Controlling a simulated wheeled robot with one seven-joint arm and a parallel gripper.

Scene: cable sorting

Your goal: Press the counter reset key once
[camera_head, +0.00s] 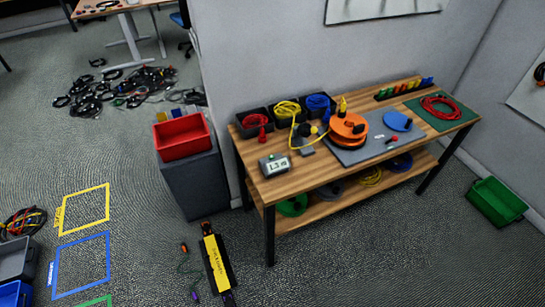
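I cannot make out a separate reset key at this size. My gripper is not in view, and nothing touches the counter.
Black bins (286,112) of cables stand behind the counter. An orange reel (346,127) on a grey plate is to its right. A red crate (181,137) on a dark cabinet stands left of the bench. A yellow-and-black long item (217,262) lies on the floor in front.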

